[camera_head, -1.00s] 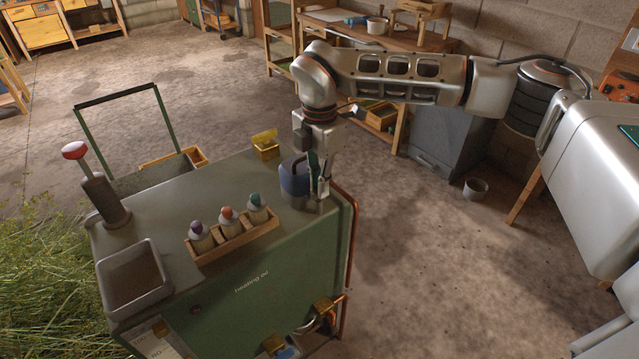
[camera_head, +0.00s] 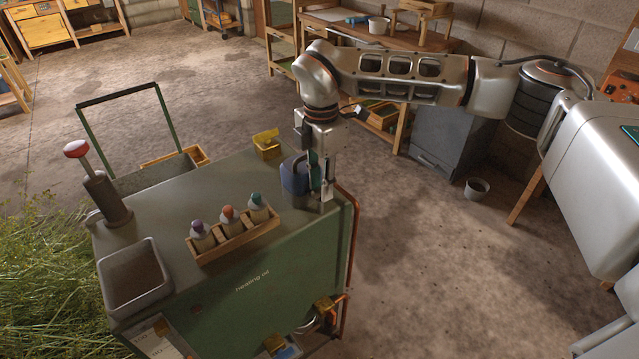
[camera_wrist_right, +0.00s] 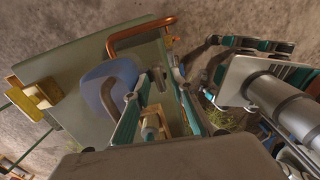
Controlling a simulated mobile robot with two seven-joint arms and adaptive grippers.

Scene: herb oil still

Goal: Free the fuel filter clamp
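My right gripper (camera_head: 322,190) points down at the right end of the green cabinet's top (camera_head: 165,218), beside a blue rounded part (camera_head: 292,178). In the right wrist view its two teal-padded fingers (camera_wrist_right: 163,88) are apart. The blue part (camera_wrist_right: 97,85) is beside the left finger. I cannot single out the fuel filter clamp for sure; the gripper hides much of that corner. My left gripper is not in the head view. Grey and teal links at the wrist view's right may be it.
A wooden rack (camera_head: 235,237) holds three bottles with coloured tops. A grey tray (camera_head: 134,279), a red-knobbed lever (camera_head: 100,190) and a yellow block (camera_head: 267,145) are also on the cabinet. A copper pipe (camera_head: 354,225) runs down its right edge.

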